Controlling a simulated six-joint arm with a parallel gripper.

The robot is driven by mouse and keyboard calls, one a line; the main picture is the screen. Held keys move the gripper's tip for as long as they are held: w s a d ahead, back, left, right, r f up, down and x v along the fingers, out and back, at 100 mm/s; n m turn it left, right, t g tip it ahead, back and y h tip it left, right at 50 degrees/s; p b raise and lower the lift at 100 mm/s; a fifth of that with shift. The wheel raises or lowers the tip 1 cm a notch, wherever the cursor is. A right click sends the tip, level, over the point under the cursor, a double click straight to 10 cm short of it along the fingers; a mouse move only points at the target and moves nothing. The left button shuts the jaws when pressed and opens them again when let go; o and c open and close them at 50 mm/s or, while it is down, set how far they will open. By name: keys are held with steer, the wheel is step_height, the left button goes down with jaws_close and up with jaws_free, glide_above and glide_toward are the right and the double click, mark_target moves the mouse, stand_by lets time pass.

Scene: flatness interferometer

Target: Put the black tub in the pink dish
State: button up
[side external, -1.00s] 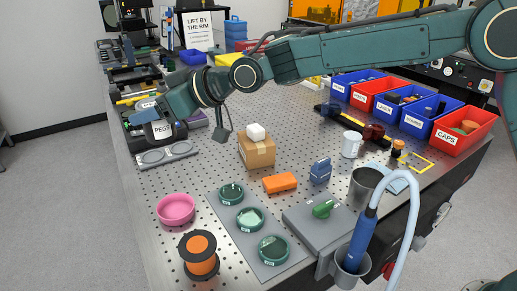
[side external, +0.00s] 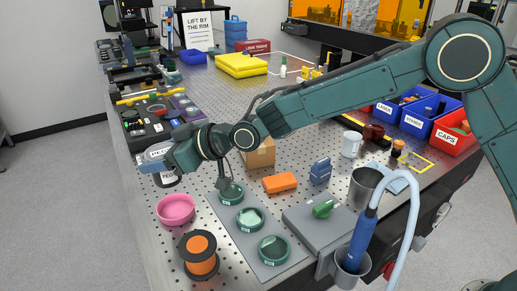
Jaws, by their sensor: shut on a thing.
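My gripper is shut on the tub at the bench's left edge. The tub's lower part shows just above and to the left of the pink dish (side external: 176,210). The dish is round and shallow, stands near the bench's front left, and looks empty. The tub is not in the dish; its exact height above the bench is hard to tell.
An orange and black spool (side external: 199,256) stands in front of the dish. A grey mat (side external: 271,227) with several green round containers lies to its right. A cardboard box (side external: 261,155) and an orange block (side external: 280,184) are further right. Black equipment (side external: 180,104) stands behind.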

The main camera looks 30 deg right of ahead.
steer(key=shift+f, duration=4.85)
steer(key=shift+f, duration=0.15)
steer(key=o, duration=1.1)
steer(key=shift+c, duration=0.2)
steer(key=shift+s+d+r, duration=0.1)
steer(key=shift+d+r, duration=0.05)
steer(key=shift+r, duration=0.1)
steer(key=v, duration=1.1)
steer(key=shift+s+d, duration=0.2)
steer(key=shift+s, duration=0.05)
steer(key=shift+r, duration=0.15)
